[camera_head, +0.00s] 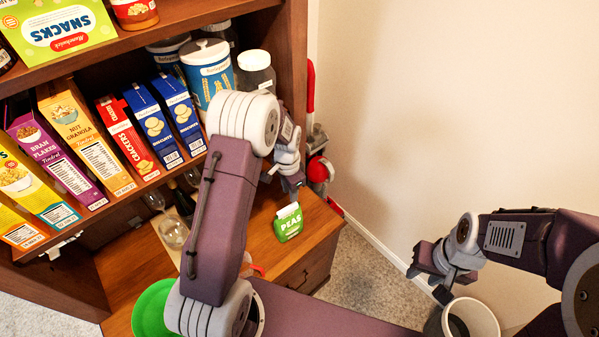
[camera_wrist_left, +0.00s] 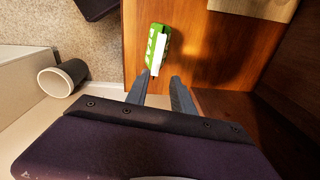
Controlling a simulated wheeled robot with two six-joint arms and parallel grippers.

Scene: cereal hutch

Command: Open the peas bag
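The small green peas bag (camera_head: 289,224) stands on the wooden counter of the hutch near its right end. It has a white top part, and in the left wrist view the bag (camera_wrist_left: 153,42) shows a white strip along one side. My left gripper (camera_head: 292,191) is just above the bag in the head view. In the left wrist view its two fingers (camera_wrist_left: 160,82) are spread apart with nothing between them, pointing toward the bag. My right gripper (camera_head: 428,277) is far to the right, away from the bag, its fingers apart and empty.
Cereal and cracker boxes (camera_head: 130,137) line the shelf at left, with canisters (camera_head: 207,72) behind. A green plate (camera_head: 152,308) and glasses (camera_head: 173,232) are on the counter, partly behind my left arm. A pale bin (camera_head: 474,316) stands below my right gripper.

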